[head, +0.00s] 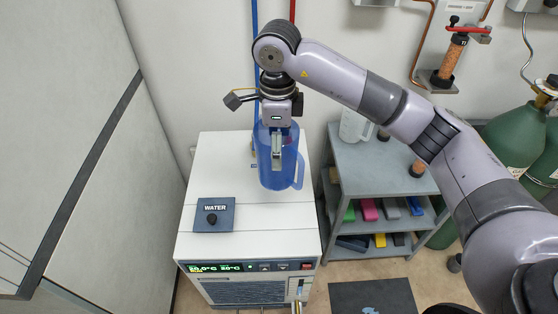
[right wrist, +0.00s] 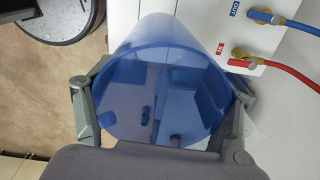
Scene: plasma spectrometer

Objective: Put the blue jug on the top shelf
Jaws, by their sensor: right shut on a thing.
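The blue jug (head: 279,176) is translucent and upright in the head view, in front of the white unit's back part from this viewpoint. My right gripper (head: 277,146) is shut on it from above and behind. In the right wrist view the jug (right wrist: 160,75) fills the middle, with a grey finger against each side. Whether its base touches anything is hard to tell. The grey shelf unit (head: 372,165) stands to the right of the jug; its top shelf bears a clear jug (head: 354,126) and an orange-filled tube (head: 417,168). My left gripper is out of view.
The white unit (head: 170,160) carries a WATER lid (head: 213,214) and a front display. Coloured boxes (head: 369,209) lie on the lower shelves. Green gas cylinders (head: 515,135) stand at the right. Blue and red hoses (right wrist: 285,68) show in the right wrist view. The top shelf's middle looks clear.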

